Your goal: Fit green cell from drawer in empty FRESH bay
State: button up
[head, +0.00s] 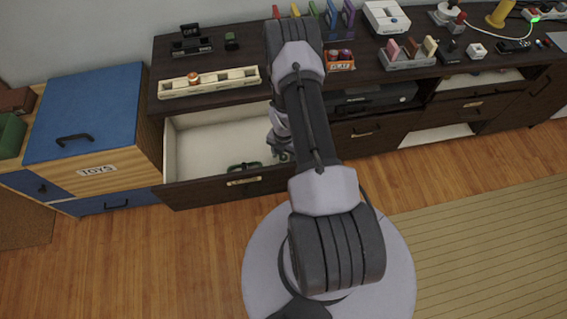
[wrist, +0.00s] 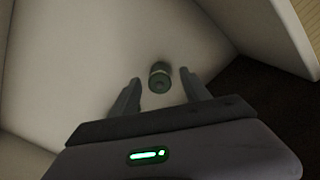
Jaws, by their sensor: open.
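In the wrist view a small dark green cylindrical cell (wrist: 159,80) is on the pale drawer floor, between the two fingertips of my gripper (wrist: 159,76). The fingers are open, with a gap on each side of the cell. In the head view the gripper (head: 281,143) is down inside the open drawer (head: 188,148), near its right front. My arm hides part of the drawer. A cream slotted tray (head: 170,90) with an orange-topped piece stands on the cabinet above; I cannot read its labels, so I cannot tell which bay is FRESH.
A green-rimmed item (head: 243,167) lies by the drawer's front wall. On the cabinet top (head: 255,58) are a black holder (head: 191,43), a small dark green object (head: 231,41) and an orange box (head: 340,61). A blue-topped toy chest (head: 88,110) stands left of the drawer.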

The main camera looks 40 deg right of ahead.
jog(key=shift+f, duration=0.25)
grip_shut()
